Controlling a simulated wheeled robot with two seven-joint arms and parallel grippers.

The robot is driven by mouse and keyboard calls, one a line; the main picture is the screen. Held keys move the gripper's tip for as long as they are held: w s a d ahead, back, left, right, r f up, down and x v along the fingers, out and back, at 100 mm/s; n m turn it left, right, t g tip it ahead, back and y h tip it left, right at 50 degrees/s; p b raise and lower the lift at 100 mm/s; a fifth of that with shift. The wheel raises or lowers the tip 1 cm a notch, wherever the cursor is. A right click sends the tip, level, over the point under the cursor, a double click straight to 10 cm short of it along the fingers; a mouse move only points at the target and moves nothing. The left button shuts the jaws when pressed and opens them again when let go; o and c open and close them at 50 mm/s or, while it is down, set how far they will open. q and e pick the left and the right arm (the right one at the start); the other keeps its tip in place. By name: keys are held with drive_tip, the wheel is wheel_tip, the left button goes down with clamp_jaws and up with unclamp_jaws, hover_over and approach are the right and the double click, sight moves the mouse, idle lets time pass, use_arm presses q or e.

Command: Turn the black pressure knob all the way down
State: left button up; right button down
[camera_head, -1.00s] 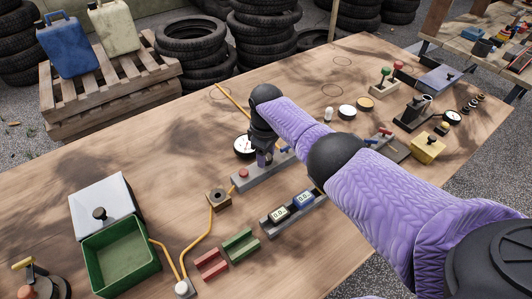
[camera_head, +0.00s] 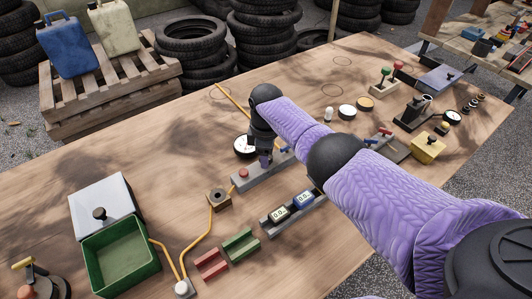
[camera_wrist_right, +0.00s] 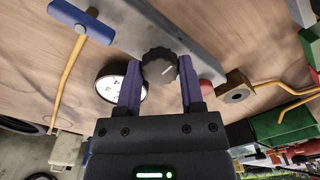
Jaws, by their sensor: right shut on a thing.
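The black pressure knob (camera_wrist_right: 160,67) sits on a long grey base bar (camera_wrist_right: 185,35), with a pale pointer mark on its face. My right gripper (camera_wrist_right: 159,76) is shut on it, one purple finger on each side. In the head view my right gripper (camera_head: 265,160) points down over the grey bar (camera_head: 262,174), and the gripper and arm hide the knob. A round white gauge (camera_head: 245,147) stands just left of the gripper and is partly hidden; it also shows in the wrist view (camera_wrist_right: 108,88). My left gripper is not in view.
A red button (camera_head: 243,173) and a blue-handled lever (camera_wrist_right: 80,20) flank the knob along the bar. Two digital displays (camera_head: 292,206) stand in front. A green bin (camera_head: 122,262) is at the lower left. The wooden table is clear to the back left.

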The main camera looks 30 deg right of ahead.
drive_tip(key=shift+c, duration=1)
unclamp_jaws()
wheel_tip(320, 180, up, 9)
drive_tip(key=p, duration=0.5)
drive_tip(key=shift+r, duration=0.45)
